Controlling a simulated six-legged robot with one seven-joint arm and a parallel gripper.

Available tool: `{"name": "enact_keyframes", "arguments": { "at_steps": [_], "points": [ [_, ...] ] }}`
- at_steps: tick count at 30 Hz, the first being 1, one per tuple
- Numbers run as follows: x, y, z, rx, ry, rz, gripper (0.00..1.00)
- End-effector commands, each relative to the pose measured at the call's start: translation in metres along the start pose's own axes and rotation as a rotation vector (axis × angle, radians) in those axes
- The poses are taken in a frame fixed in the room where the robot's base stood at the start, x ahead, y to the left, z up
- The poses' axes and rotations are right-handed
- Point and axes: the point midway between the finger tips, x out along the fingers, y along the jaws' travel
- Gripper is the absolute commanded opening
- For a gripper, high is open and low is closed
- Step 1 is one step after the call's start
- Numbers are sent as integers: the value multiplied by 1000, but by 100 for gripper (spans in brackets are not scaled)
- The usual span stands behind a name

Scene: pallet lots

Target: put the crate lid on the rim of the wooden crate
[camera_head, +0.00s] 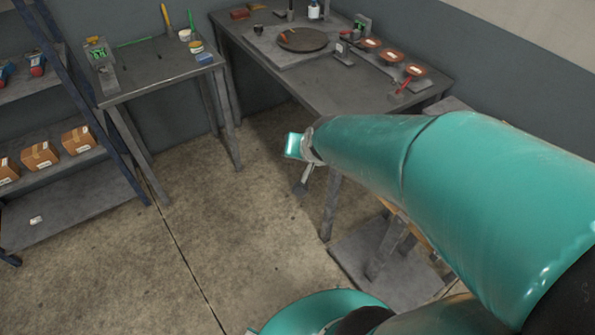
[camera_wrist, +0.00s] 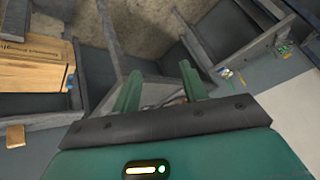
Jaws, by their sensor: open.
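My gripper (camera_wrist: 160,85) shows in the wrist view with its two green fingers apart and nothing clearly held between them. A light wooden, planked piece with dark printing (camera_wrist: 30,72) lies at the left edge of the wrist view, to the left of the fingers and apart from them. It is cut off by the frame, so I cannot tell whether it is the crate lid or part of the wooden crate. In the head view, my arm covers much of the right side, and only a sliver of wood shows below it. No whole crate or lid is identifiable there.
A long grey workbench (camera_head: 330,92) holds a round dark plate (camera_head: 302,39) and several small items. A smaller grey table (camera_head: 160,70) stands to its left. A shelf at the far left holds cardboard boxes (camera_head: 41,156). The concrete floor (camera_head: 215,225) between them is clear.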

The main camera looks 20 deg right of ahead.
Motion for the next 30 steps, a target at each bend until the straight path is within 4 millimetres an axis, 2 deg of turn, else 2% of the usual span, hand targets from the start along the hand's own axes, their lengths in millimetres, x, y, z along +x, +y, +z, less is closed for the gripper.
{"name": "enact_keyframes", "arguments": {
  "at_steps": [1,5,9,12,16,30],
  "points": [
    [-22,-13,3,-64,-14,-23,44],
    [-72,-32,23,-231,-74,-44,44],
    [-120,-38,45,-389,-122,-32,44],
    [-142,-36,57,-461,-146,-14,44],
    [-155,-33,65,-502,-162,1,44],
    [-155,-32,65,-503,-165,2,44]
  ]
}}
